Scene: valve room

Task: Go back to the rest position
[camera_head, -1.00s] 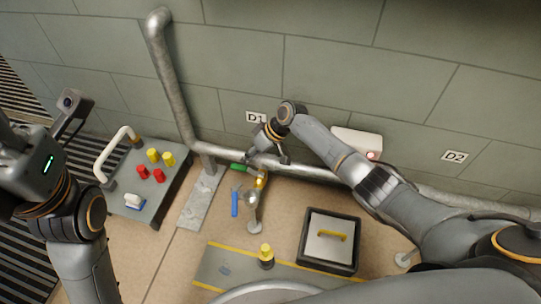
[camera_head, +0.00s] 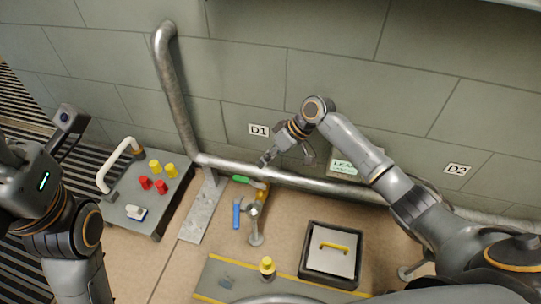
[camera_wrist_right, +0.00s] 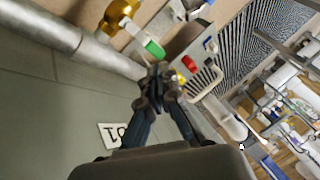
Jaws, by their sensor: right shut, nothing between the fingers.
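My right gripper (camera_head: 266,161) is shut and empty, in front of the wall and above the horizontal pipe (camera_head: 300,181). In the right wrist view its fingers (camera_wrist_right: 160,78) meet with nothing between them. My left arm stands at the left edge. Its wrist shows, but its fingers do not.
A grey cart (camera_head: 160,215) with red and yellow knobs stands at left. A black tray (camera_head: 312,275) with a yellow-handled lid and a yellow-topped post (camera_head: 267,267) are at the front. A white box (camera_head: 343,167) with green lettering is partly behind my right arm. Open wall lies above.

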